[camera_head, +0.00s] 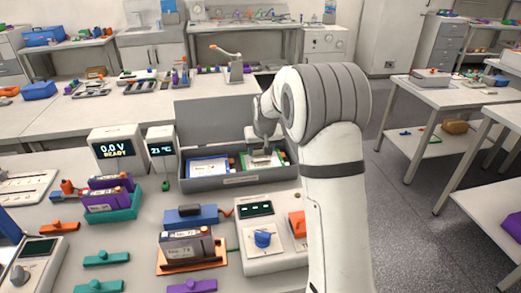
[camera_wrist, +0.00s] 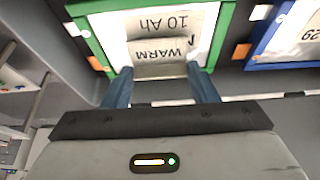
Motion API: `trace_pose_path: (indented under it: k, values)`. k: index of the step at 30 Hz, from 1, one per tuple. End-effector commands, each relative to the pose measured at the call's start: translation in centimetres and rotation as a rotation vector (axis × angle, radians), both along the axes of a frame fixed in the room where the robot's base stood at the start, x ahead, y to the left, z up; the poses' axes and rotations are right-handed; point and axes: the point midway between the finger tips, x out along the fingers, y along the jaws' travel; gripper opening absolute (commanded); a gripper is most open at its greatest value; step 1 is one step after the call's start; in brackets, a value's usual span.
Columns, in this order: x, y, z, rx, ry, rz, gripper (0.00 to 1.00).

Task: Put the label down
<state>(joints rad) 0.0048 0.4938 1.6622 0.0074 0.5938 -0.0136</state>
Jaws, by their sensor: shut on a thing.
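My gripper (camera_wrist: 161,80) is shut on a pale label (camera_wrist: 165,52) that reads "10 Ah" and "WARM", upside down in the wrist view. The label is over a white card in a green frame (camera_wrist: 97,38); I cannot tell whether it touches the card. In the head view my gripper (camera_head: 262,150) points down into the right half of an open grey box (camera_head: 240,181). The green-framed card (camera_head: 246,165) is partly hidden there by the gripper and label. A blue-framed card (camera_head: 208,167) lies in the left half of the box.
The raised grey lid (camera_head: 215,120) stands behind the box. Left of it are a "0.0 V READY" display (camera_head: 117,148) and a "23 °C" display (camera_head: 161,150). In front are a battery on an orange tray (camera_head: 188,248) and a control unit with a blue knob (camera_head: 263,239).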

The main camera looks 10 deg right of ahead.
Motion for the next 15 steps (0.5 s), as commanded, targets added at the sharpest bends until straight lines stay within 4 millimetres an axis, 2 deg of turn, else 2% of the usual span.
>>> trace_pose_path:
  k: [10, 11, 15]
  values:
    - [0.02, -0.07, -0.7, 0.0, -0.001, -0.001, 0.32]
    - [0.02, -0.07, -0.7, 0.0, -0.001, -0.001, 0.54]
    - [0.01, -0.1, -0.6, -0.001, -0.001, -0.001, 0.65]
